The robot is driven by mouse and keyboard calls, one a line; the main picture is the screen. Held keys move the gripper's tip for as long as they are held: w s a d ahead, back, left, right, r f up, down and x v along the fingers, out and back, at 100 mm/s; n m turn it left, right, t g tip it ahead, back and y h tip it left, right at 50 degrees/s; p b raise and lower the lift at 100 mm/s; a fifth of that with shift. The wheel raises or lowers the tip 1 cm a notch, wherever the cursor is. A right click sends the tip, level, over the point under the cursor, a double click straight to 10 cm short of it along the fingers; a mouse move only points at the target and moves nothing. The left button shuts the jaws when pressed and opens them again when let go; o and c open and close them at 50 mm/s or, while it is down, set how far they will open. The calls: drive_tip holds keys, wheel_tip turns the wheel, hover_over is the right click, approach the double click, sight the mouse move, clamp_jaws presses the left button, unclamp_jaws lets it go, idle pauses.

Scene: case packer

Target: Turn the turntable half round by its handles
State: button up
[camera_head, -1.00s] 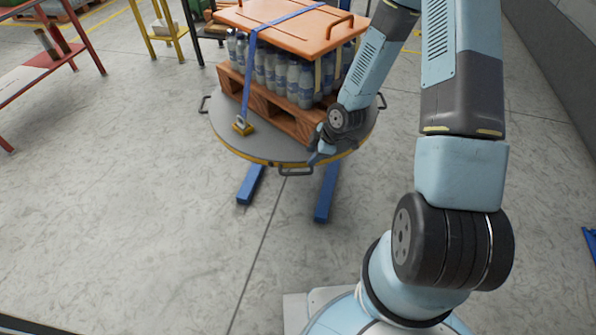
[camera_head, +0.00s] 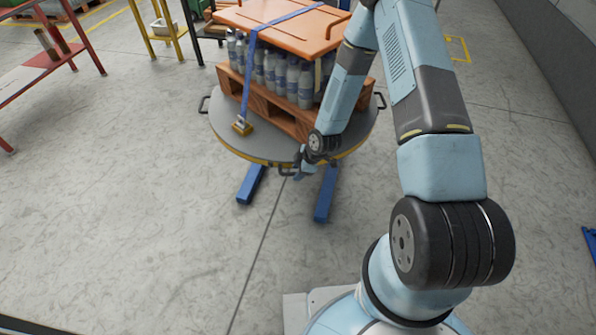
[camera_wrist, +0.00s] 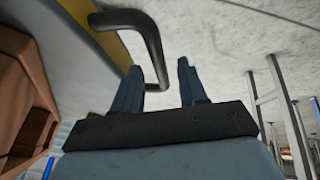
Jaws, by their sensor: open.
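The turntable (camera_head: 226,122) is a round grey disc with a yellow edge on blue legs. Its near black handle (camera_head: 284,172) juts from the front rim, partly covered by my gripper (camera_head: 300,174). In the wrist view my gripper (camera_wrist: 160,75) is open, and the bent handle bar (camera_wrist: 150,42) shows at the gap between its fingers, close to the left finger. I cannot tell whether they touch. Another handle (camera_head: 203,104) is on the left rim and one (camera_head: 381,101) on the right rim.
On the turntable stands a wooden pallet (camera_head: 272,107) of bottles under an orange lid (camera_head: 275,22), tied with a blue strap. A red-framed table (camera_head: 88,48) and a yellow stand (camera_head: 160,42) are at the back left. The floor in front is clear.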

drive_tip(key=shift+a+f, duration=0.1)
drive_tip(key=shift+f, duration=0.15)
clamp_jaws()
idle(0.3)
